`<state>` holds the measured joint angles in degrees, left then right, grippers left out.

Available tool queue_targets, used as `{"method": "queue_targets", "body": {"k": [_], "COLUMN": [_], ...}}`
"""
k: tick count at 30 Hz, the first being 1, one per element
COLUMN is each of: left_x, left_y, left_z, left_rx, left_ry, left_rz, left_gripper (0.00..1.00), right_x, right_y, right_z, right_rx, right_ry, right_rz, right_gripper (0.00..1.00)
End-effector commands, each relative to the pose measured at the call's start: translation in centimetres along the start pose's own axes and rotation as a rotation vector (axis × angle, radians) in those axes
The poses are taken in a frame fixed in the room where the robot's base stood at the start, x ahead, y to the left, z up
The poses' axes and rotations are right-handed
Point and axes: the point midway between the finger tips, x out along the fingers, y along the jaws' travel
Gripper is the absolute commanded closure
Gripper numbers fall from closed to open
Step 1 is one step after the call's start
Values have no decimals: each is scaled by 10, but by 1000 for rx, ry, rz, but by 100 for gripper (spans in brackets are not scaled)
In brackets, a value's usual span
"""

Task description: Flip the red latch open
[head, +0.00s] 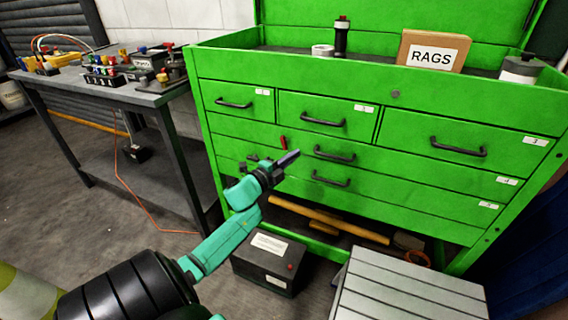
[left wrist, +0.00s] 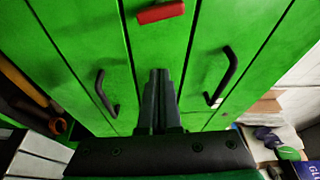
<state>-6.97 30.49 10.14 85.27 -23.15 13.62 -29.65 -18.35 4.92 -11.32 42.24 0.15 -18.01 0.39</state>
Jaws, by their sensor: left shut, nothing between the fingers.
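The red latch (head: 283,142) is a small red bar on the front of the green tool chest (head: 240,127), left of the middle drawer handles. In the left wrist view the latch (left wrist: 160,12) shows at the top, lying across the green front. My left gripper (head: 288,159) is in front of the chest, just below the latch in the head view. In the left wrist view its fingers (left wrist: 160,85) are together and empty, pointing toward the green front. A gap shows between the fingertips and the latch. My right gripper is not in view.
Black drawer handles (head: 334,154) stick out near my left gripper. A black box (head: 268,262) and a grey slatted box (head: 408,292) stand on the floor before the chest. A dark workbench (head: 110,91) with small parts stands at left. A RAGS box (head: 433,50) sits on top.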

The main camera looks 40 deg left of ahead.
Motion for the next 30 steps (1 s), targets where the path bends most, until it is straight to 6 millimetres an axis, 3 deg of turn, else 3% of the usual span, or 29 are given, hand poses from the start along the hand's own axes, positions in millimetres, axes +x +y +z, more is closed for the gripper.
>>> {"method": "queue_targets", "body": {"k": [3,9,27,30], "left_x": [-31,-61,-66,-67], "left_y": [3,3,3,13], "left_z": [0,0,0,3], "left_rx": [-2,-2,-1,-24], "left_ry": [-3,-2,-1,-14], "left_rz": [5,1,0,18], "left_gripper": [100,100,100,100], "right_x": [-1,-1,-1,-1], "right_y": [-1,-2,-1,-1], "right_z": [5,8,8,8], "right_rx": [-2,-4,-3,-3], "right_ry": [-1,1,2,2], "right_rz": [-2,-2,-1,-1], "right_gripper": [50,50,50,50]}}
